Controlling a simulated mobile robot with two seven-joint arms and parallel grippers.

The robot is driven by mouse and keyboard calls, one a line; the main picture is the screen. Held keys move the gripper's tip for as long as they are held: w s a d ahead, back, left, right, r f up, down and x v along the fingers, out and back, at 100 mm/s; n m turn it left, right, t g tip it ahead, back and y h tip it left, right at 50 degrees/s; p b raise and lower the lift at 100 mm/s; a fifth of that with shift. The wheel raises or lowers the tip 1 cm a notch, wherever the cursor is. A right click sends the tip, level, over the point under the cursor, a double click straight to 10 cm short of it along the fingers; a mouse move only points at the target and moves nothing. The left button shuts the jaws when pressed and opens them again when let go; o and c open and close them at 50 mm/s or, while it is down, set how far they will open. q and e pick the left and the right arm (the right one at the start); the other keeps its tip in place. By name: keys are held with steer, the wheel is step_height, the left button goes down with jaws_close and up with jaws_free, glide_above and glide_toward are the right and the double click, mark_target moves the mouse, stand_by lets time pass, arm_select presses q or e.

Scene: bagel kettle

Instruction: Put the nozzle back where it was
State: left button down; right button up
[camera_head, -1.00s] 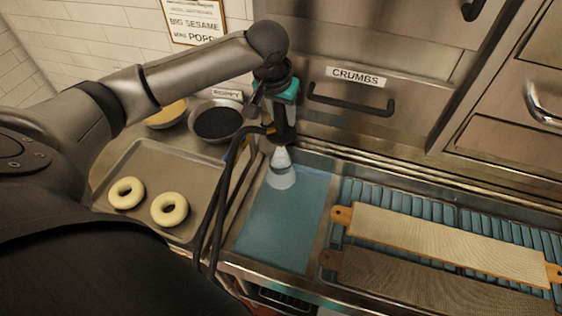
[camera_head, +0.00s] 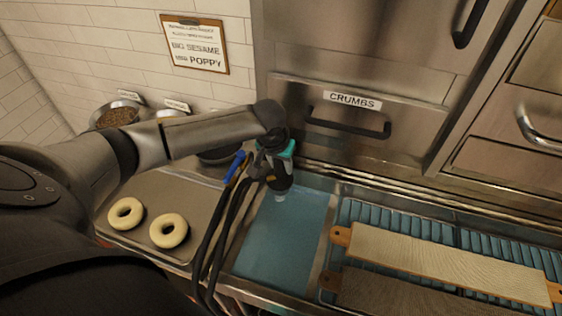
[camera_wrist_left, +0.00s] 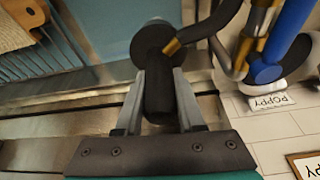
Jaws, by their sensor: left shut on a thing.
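The dark nozzle (camera_head: 281,184) with a pale tip is at the back of the blue water basin, pointing down at the water. My left gripper (camera_head: 279,167) is shut on it. In the left wrist view my left gripper (camera_wrist_left: 156,100) has its two grey fingers on either side of the nozzle's black body (camera_wrist_left: 157,62), whose wide round end points away. A dark hose with a brass fitting (camera_wrist_left: 172,46) runs off the nozzle to the upper right. The nozzle's resting place cannot be made out. My right gripper is not in view.
The blue water basin (camera_head: 268,252) lies beside a rack holding two long wooden boards (camera_head: 450,258). A tray with two bagels (camera_head: 126,213) and topping bowls (camera_head: 117,115) are left. Dark hoses (camera_head: 222,230) hang left of the basin. A steel drawer front labelled CRUMBS (camera_head: 352,100) closes off the back.

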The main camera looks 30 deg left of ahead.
arm_select(q)
steer(key=shift+f, duration=0.2)
steer(key=c, duration=0.5)
jaws_free()
steer(key=shift+f+b, duration=0.1)
steer(key=shift+b, duration=0.65)
steer(key=v, duration=0.7)
steer(key=p+v, duration=0.1)
steer(key=v, duration=0.7)
steer(key=shift+d+r, duration=0.2)
steer(key=shift+r, duration=0.05)
